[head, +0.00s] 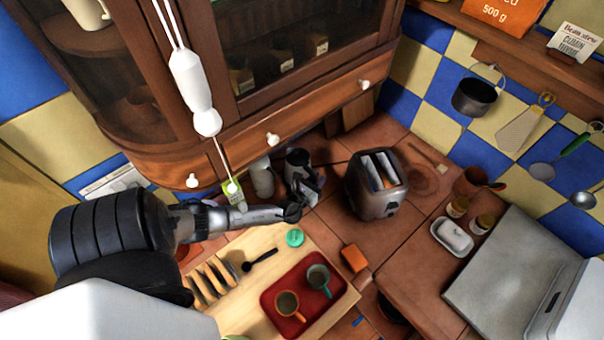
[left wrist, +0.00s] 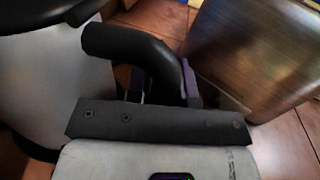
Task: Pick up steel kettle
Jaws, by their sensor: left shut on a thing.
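The steel kettle (head: 297,158), with a grey body and black parts, stands on the tiled counter under the wooden cabinet, left of the toaster. My left gripper (head: 311,188) is at its near right side and partly hides it. In the left wrist view, the kettle's grey body (left wrist: 50,85) fills the left side, and its curved black handle (left wrist: 135,48) runs down between the fingers of my left gripper (left wrist: 165,88). The gripper is shut on the handle. The kettle's base is hidden. My right gripper is not in view.
A steel toaster (head: 376,196) stands close on the right, also large in the left wrist view (left wrist: 255,55). A pale canister (head: 262,180) is on the left. A wooden board (head: 325,318) with a toast rack and red tray (head: 310,310) lies in front. The cabinet (head: 240,115) overhangs behind.

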